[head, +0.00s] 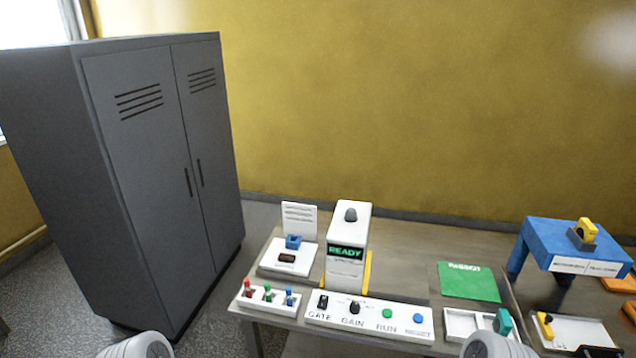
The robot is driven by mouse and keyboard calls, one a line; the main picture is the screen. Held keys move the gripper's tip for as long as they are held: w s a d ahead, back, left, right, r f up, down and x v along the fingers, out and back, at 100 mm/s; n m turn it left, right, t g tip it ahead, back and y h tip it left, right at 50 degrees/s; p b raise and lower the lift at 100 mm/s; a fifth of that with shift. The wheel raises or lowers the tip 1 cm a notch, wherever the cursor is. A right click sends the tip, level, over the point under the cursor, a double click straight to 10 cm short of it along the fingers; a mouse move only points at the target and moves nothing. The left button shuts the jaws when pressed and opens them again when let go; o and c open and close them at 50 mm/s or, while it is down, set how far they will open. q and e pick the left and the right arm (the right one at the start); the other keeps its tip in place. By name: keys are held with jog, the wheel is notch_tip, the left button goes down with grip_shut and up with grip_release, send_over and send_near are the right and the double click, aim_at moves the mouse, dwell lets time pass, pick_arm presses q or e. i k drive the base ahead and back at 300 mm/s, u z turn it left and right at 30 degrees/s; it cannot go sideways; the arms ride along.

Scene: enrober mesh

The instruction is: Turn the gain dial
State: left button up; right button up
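The gain dial (355,308) is a small black knob on a white control panel (410,324) at the front of the table, above the label GAIN. On the same panel are a black GATE switch (323,302), a green RUN button (387,313) and a blue button (418,318). Behind the panel stands a white machine (350,235) whose screen reads READY. Parts of my two arms show at the bottom edge, one left of the panel and one right of it. Neither gripper's fingers are in the picture, and nothing of mine touches the dial.
Left of the panel is a white block with red, green and blue toggles (268,296). A green mat (468,281), a white tray (462,322) and a blue stand (570,240) lie to the right. A grey cabinet (150,170) stands left of the table.

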aim_at(355, 308)
jog(key=k, duration=0.65)
jog(key=u, duration=0.6)
jog(key=i, duration=1.2)
jog(key=z, duration=0.55)
